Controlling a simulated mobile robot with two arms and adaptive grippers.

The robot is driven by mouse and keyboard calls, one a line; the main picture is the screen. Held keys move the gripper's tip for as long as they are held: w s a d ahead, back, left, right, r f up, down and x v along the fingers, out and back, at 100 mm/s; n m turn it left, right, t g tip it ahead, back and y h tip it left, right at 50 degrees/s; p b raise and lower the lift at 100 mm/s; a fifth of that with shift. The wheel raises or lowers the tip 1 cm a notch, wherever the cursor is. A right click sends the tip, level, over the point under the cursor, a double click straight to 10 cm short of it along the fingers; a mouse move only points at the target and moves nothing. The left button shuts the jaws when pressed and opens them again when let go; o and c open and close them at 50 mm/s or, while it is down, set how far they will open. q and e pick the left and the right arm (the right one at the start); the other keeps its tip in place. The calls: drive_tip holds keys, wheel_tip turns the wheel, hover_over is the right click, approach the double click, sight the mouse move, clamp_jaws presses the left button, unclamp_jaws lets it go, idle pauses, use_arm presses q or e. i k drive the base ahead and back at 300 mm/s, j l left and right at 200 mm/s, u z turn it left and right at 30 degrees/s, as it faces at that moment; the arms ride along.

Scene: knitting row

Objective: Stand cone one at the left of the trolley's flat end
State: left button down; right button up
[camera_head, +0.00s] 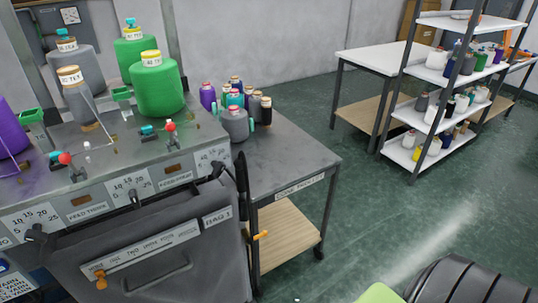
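The trolley (296,160) is a grey-topped table with a labelled front edge and a wooden lower shelf, to the right of the knitting machine. The right part of its top is flat and bare. Large yarn cones stand on the machine: a front green cone (158,88), a back green cone (133,48), a front grey cone (76,97), a back grey cone (68,62) and a purple cone (10,132) cut by the left edge. I cannot tell which is cone one.
Small cones, including a grey one (234,124), crowd the trolley top beside the machine. A white table (372,57) and a shelf rack (443,135) with several small cones stand at the back right. A black ribbed object (470,283) lies at the lower right. Green floor between is clear.

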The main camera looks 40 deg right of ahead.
sight(265, 169)
drive_tip(key=i+l+u, duration=0.25)
drive_tip(key=l, duration=0.75)
drive_tip(key=l+u, duration=0.2)
drive_tip(key=l, duration=0.75)
drive_tip(key=k+l+u, duration=0.1)
drive_tip(key=l+u, duration=0.15)
drive_tip(key=l, duration=0.75)
drive_tip(key=k+l+u, duration=0.1)
drive_tip(key=l+u, duration=0.15)
drive_tip(key=l, duration=0.75)
drive_tip(key=i+l, duration=0.1)
drive_tip(key=l, duration=0.2)
drive_tip(key=l+u, duration=0.1)
drive_tip(key=l, duration=0.2)
drive_tip(key=i, duration=0.05)
